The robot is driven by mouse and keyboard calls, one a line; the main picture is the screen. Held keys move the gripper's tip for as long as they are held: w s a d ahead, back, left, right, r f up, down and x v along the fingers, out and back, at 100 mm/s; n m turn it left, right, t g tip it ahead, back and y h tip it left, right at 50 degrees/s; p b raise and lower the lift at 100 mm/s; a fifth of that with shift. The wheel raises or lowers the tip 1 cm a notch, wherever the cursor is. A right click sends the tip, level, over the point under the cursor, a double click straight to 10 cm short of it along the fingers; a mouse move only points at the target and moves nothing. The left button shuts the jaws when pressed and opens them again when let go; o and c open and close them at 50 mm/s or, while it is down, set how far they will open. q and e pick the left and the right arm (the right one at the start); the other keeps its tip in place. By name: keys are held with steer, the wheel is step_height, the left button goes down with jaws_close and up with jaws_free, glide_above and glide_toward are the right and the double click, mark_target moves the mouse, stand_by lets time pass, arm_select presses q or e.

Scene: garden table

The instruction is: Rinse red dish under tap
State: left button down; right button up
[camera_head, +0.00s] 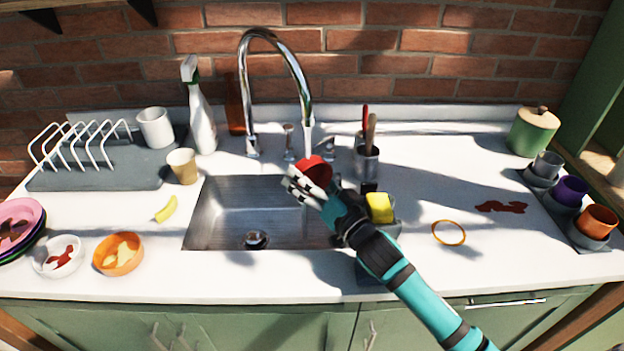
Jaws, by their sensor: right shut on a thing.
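My right gripper (304,190) reaches over the right side of the sink (218,215). It is shut on the red dish (316,169), which is held tilted just below the tap's spout. The tap (304,92) is a tall chrome gooseneck behind the sink. I cannot tell whether water is running from it. The gripper hides part of the dish, so what is inside it does not show. My left gripper is not in view.
A yellow sponge (379,208) sits by the sink's right edge. A utensil cup (366,163) stands behind my arm. A spray bottle (199,112) and dish rack (95,165) are left. An orange bowl (137,263) is front left. Counter right of the sink is mostly free.

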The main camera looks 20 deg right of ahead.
steer(key=shift+s+d+r+p, duration=0.25)
steer(key=shift+s+r+p, duration=0.15)
steer(key=shift+p, duration=0.2)
steer(key=s+d+r+p, duration=0.3)
steer(key=s+r+p, duration=0.1)
steer(key=s+p, duration=0.1)
steer(key=shift+p+v, duration=0.4)
steer(key=shift+v, duration=0.45)
steer(key=shift+r, duration=0.15)
steer(key=s+a+m+h, duration=0.2)
steer(key=s+h, duration=0.3)
steer(key=s, duration=0.9)
steer(key=shift+f+m+t, duration=0.4)
steer(key=shift+f+m, duration=0.05)
steer(key=shift+m, duration=0.15)
